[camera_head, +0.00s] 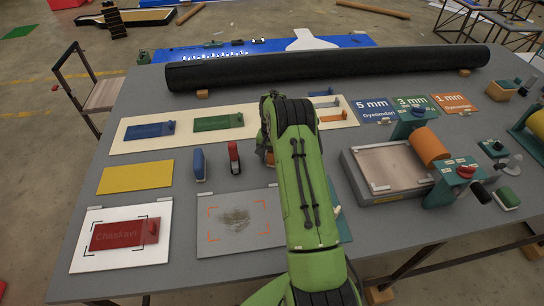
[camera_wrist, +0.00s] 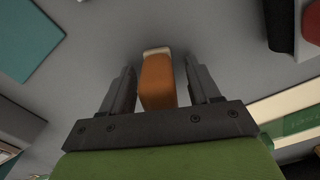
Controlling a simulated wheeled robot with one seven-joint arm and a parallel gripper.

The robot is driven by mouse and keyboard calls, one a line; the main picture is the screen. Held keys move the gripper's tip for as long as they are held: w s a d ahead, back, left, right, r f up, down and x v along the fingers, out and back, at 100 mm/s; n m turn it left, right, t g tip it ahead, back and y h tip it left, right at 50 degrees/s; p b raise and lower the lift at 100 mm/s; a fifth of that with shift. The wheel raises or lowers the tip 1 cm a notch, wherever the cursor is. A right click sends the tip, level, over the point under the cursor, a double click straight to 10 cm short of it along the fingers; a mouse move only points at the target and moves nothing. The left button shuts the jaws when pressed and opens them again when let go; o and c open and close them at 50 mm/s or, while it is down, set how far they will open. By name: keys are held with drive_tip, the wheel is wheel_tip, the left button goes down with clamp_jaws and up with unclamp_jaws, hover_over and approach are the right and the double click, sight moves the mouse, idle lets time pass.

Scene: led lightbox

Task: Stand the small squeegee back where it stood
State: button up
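An orange block-shaped piece with a pale edge (camera_wrist: 158,82), which looks like the small squeegee, is between the two fingers of my gripper (camera_wrist: 160,66) in the wrist view. The fingers are apart, with a narrow gap on each side of it. In the head view, only a bit of the orange piece (camera_head: 269,158) shows beside my green arm; my fingers are mostly hidden there. A blue upright squeegee (camera_head: 199,165) and a red one (camera_head: 234,157) stand on the grey table to its left.
A grey plate with orange corner marks and a dark powdery patch (camera_head: 235,218) lies in front. A white board with a red Chaskavi card (camera_head: 124,233) is at left. A roller press (camera_head: 390,170) stands at right. A long black roll (camera_head: 330,67) crosses the back.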

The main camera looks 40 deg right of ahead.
drive_tip(key=shift+r, duration=0.1)
wheel_tip(320, 180, up, 12)
drive_tip(key=shift+f, duration=0.1)
drive_tip(key=s+a+r+n+t, duration=0.1)
drive_tip(key=s+a+r+n, duration=0.1)
drive_tip(key=s+a+r, duration=0.45)
drive_tip(key=s+a+r+n+t, duration=0.2)
drive_tip(key=s+a+r+n, duration=0.15)
drive_tip(key=a+r, duration=0.65)
drive_tip(key=s+a+n+t, duration=0.1)
drive_tip(key=s+a+n, duration=0.1)
drive_tip(key=s, duration=0.8)
drive_tip(key=s+a+r+n+t, duration=0.1)
drive_tip(key=s+a, duration=0.3)
drive_tip(key=s, duration=0.6)
drive_tip(key=shift+a+n+t, duration=0.3)
drive_tip(key=shift+a+n, duration=0.05)
drive_tip(key=shift+n, duration=0.2)
